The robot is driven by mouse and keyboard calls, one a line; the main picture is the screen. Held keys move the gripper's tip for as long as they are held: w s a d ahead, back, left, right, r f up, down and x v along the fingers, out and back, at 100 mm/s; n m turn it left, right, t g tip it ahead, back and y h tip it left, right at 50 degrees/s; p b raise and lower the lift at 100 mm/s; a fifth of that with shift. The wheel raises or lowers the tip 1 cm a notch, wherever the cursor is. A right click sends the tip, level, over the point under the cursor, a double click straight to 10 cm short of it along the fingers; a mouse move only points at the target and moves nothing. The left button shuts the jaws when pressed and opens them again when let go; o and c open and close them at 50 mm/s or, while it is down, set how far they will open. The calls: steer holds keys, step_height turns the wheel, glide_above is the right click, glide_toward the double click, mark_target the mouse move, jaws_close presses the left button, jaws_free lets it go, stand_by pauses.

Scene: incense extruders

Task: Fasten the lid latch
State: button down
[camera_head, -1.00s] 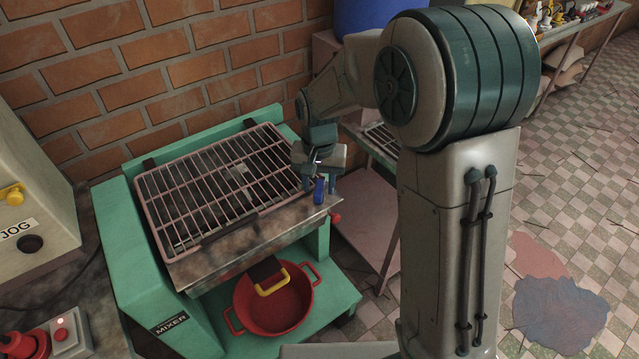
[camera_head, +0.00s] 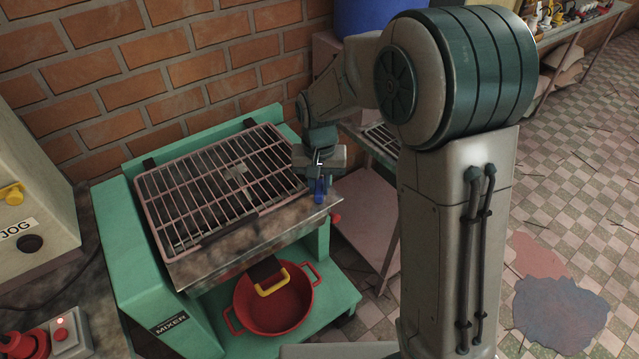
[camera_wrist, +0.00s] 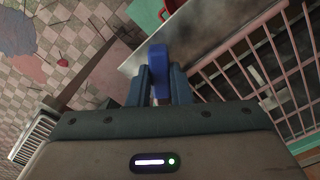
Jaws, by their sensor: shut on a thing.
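The lid is a pinkish wire grille (camera_head: 215,185) lying flat over the top of the green mixer (camera_head: 122,225). It also shows at the right of the wrist view (camera_wrist: 270,60). The latch is a small blue lever (camera_head: 320,186) at the right end of the mixer's grey front edge. In the wrist view the blue latch (camera_wrist: 158,62) stands between my two fingers. My gripper (camera_head: 318,172) is shut on the latch, beside the lid's right corner.
A red pot (camera_head: 272,302) with a yellow-handled dark part (camera_head: 270,283) above it sits on the mixer's lower shelf. A brick wall (camera_head: 150,60) stands behind.

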mark_target(319, 187)
steer(key=n, duration=0.3)
steer(key=shift+w+n, duration=0.1)
steer(key=shift+n, duration=0.3)
steer(key=shift+r+n, duration=0.1)
steer(key=shift+n, duration=1.8)
steer(key=c, duration=1.3)
jaws_free()
step_height(319, 187, up, 14)
steer(key=shift+f, duration=0.1)
